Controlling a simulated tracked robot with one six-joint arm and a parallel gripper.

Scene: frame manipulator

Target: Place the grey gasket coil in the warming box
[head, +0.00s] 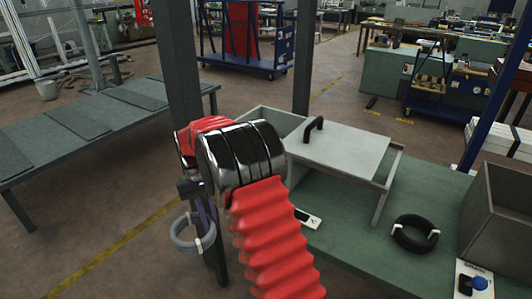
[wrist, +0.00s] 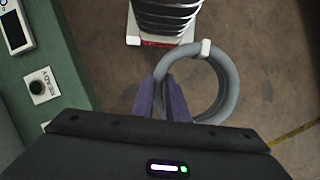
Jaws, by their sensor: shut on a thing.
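The grey gasket coil (head: 183,244) hangs from my gripper (head: 203,212) at the left, beyond the table's left edge and over the floor. In the wrist view the coil (wrist: 229,82), with a pale band, has its left side between the purple fingers (wrist: 162,98), which are shut on it. A grey box (head: 263,124), seemingly the warming box, stands at the back of the green table. Its flat lid (head: 345,148) with a black handle (head: 313,129) sits to the right on side rails. The box's left part appears open; my arm hides its front.
The green table (head: 345,215) holds a black coil (head: 414,234) with pale bands, a white device (head: 307,219), a blue-knobbed control (head: 474,283) and an open grey bin (head: 498,215) at right. A dark post (head: 180,65) stands behind my arm. A grey bench (head: 90,130) is left.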

